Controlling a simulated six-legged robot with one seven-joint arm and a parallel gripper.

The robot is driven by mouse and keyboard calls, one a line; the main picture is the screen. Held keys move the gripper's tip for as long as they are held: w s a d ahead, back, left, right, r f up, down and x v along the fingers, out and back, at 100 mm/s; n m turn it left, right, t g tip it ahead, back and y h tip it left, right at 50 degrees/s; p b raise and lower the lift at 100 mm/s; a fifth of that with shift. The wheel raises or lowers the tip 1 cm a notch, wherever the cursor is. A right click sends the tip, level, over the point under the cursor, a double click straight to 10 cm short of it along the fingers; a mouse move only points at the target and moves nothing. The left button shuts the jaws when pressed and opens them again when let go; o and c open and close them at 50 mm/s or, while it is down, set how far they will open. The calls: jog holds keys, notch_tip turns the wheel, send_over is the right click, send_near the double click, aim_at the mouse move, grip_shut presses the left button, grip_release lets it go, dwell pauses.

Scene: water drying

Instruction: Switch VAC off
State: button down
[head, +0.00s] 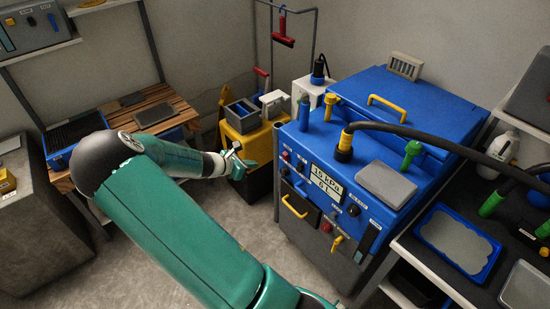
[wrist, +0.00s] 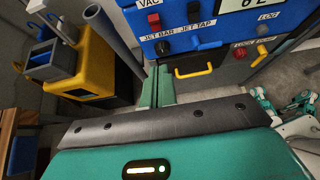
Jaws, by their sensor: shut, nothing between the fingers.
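The blue machine (head: 330,160) stands right of centre in the head view, with a front control panel and a display (head: 326,183) reading about 15 kPa and 6 l. In the wrist view the VAC label (wrist: 149,3) is cut by the top edge, with a small red switch (wrist: 154,18) just below it. Whether that switch is on or off is not clear. My gripper (wrist: 164,72) is shut and empty, its green fingers pointing up at the panel's lower left, below the switch. In the head view my gripper (head: 246,165) is left of the panel, apparently apart from it.
A yellow handle (wrist: 193,68) sticks out below. A yellow bucket unit (head: 243,143) stands close behind my gripper. A dark hose (head: 420,135) crosses the machine's top.

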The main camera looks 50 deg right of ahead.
send_near(285, 158)
notch_tip(285, 158, down, 3)
jog(key=shift+s+d, duration=0.2)
jog(key=shift+d, duration=0.55)
jog(key=shift+s+d, duration=0.15)
jog(key=shift+d, duration=0.6)
jog(key=shift+s+d, duration=0.2)
jog(key=shift+d, duration=0.55)
